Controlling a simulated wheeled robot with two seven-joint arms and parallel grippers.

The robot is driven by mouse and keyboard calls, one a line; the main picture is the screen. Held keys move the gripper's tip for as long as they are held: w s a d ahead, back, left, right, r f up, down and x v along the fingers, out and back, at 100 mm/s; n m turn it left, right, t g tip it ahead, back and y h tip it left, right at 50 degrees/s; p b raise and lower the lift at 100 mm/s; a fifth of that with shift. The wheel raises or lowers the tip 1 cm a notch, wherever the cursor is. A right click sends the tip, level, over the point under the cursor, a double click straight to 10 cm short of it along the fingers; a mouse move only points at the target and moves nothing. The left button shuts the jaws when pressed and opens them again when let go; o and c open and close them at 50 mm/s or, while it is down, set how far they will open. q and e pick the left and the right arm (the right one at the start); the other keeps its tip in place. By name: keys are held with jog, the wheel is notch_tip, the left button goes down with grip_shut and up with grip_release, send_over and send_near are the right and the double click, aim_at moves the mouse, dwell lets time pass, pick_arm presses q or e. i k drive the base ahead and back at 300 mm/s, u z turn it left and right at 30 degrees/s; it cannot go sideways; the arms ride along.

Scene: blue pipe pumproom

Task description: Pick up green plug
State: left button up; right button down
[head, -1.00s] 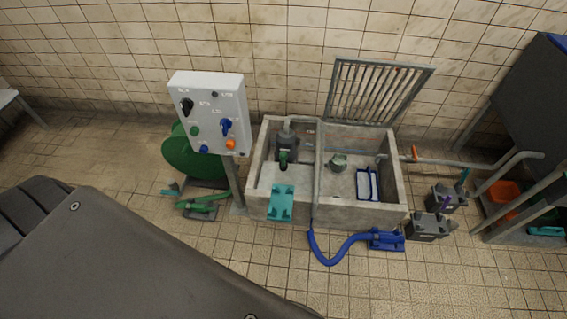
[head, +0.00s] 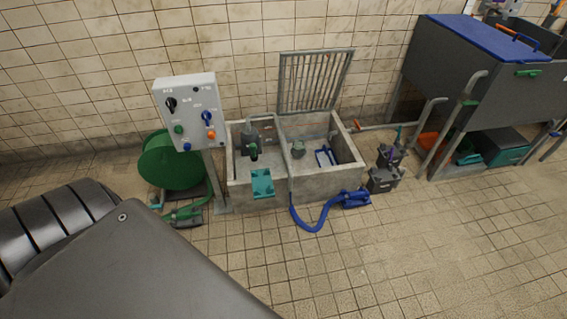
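A small grey-green piece (head: 298,149) sits on the floor of the right compartment of the concrete basin (head: 262,202). A darker green-ended piece (head: 253,152) is on the grey pump fitting in the left compartment. I cannot tell for certain which of these is the green plug. Both are small in the head view. Neither gripper is in view; a dark part of mine fills the lower left.
The control box (head: 187,111), green hose reel (head: 170,163) and green hose nozzle (head: 186,212) stand left of the basin. A raised grate (head: 315,82) is behind it. A blue hose (head: 312,221) lies in front. Dark blocks (head: 383,180) and a blue-topped tank (head: 490,35) are right. The right foreground floor is clear.

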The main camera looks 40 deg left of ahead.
aim_at(253, 146)
jog(key=z, duration=0.5)
jog(key=i, duration=1.15)
jog(key=u, duration=0.3)
